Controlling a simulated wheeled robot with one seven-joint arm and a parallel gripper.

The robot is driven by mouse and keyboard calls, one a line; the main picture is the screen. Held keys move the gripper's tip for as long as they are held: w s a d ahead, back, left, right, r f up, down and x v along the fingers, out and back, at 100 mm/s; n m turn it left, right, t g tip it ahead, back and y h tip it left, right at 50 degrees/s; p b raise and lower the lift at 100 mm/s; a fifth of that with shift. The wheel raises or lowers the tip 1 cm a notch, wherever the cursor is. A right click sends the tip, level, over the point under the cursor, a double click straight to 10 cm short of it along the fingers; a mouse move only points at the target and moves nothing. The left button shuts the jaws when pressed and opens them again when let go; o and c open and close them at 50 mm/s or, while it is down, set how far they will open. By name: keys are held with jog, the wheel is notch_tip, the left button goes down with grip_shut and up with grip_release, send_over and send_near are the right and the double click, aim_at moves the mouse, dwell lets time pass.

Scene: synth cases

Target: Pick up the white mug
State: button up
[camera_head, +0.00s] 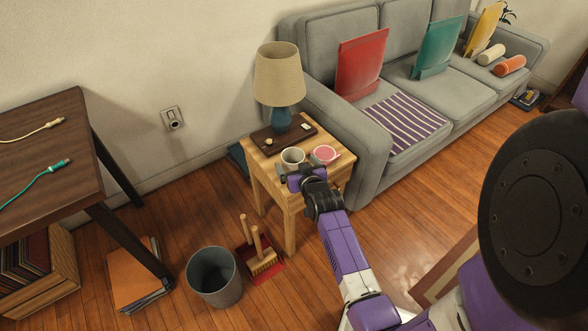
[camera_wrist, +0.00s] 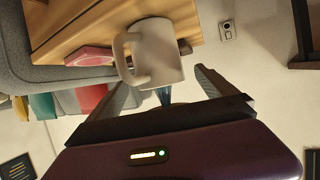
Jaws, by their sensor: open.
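The white mug (camera_head: 292,156) stands upright near the front of a small wooden side table (camera_head: 262,165). In the wrist view the mug (camera_wrist: 158,50) appears large and close, with its handle on the left side of the picture. My gripper (camera_head: 296,176) is at the table's front edge, just on the near side of the mug. In the wrist view the two fingers of my gripper (camera_wrist: 161,78) are spread apart, one to each side of the mug's lower part in the picture. I cannot tell whether either finger touches it. Nothing is held.
A flat pink thing (camera_head: 325,154) lies right of the mug. Behind them are a dark tray (camera_head: 270,143) with small items and a lamp (camera_head: 279,80). A grey sofa (camera_head: 350,130) stands close at the right. A bin (camera_head: 214,277) and brush (camera_head: 262,262) are on the floor.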

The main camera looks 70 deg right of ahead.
aim_at(290, 153)
jog(key=shift+x, duration=1.65)
jog(key=shift+r, duration=0.1)
jog(key=c, duration=1.6)
jog(key=shift+d, duration=0.1)
jog(key=shift+c, duration=0.8)
jog(key=shift+r, duration=0.15)
